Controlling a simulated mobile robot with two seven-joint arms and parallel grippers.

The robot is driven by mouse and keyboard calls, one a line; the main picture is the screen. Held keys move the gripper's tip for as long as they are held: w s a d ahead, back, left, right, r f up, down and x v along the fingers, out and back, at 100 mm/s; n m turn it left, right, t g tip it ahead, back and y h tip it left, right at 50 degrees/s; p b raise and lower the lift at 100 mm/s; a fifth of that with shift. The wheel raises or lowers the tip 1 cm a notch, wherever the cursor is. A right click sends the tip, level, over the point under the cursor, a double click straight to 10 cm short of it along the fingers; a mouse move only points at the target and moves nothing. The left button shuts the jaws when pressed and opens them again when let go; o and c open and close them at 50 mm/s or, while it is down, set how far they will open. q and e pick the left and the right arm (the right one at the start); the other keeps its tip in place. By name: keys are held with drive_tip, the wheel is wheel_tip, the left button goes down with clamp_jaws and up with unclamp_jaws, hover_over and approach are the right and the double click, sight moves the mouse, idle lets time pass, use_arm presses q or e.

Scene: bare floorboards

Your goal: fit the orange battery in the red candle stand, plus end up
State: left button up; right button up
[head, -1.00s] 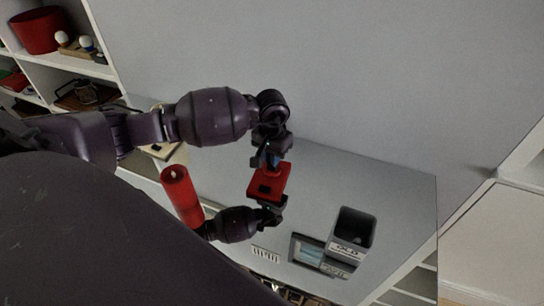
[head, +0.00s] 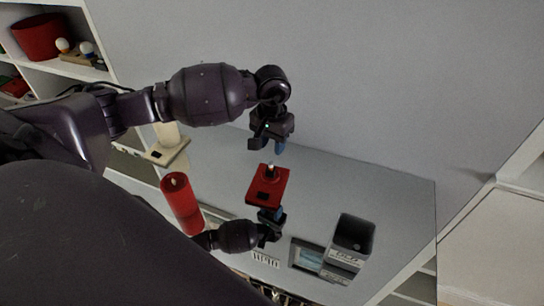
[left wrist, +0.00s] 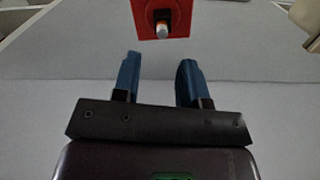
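The red candle stand (head: 264,193) is a square block on the grey tabletop; its top also shows in the left wrist view (left wrist: 180,12). A small battery (head: 270,171) stands upright in its dark socket. In the left wrist view the battery (left wrist: 162,31) shows a pale end and a thin orange part; the rest is hidden in the socket. My left gripper (head: 267,145) is open and empty, above and behind the stand, with its blue fingers (left wrist: 158,78) apart. My right gripper (head: 271,216) is at the stand's front edge; its grip is unclear.
A red candle (head: 181,204) stands left of the stand. A dark bin marked OLD (head: 351,236) and a device with a screen (head: 307,256) are to the right. A pale block (head: 166,153) sits at the back left.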

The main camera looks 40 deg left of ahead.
sight(271, 163)
use_arm(q)
drive_tip(key=shift+r, duration=2.1)
use_arm(e)
drive_tip(key=shift+w+a+r, duration=0.2)
drive_tip(key=shift+w+r, duration=0.3)
drive_tip(key=shift+w, duration=0.15)
drive_tip(key=shift+s+f, duration=0.15)
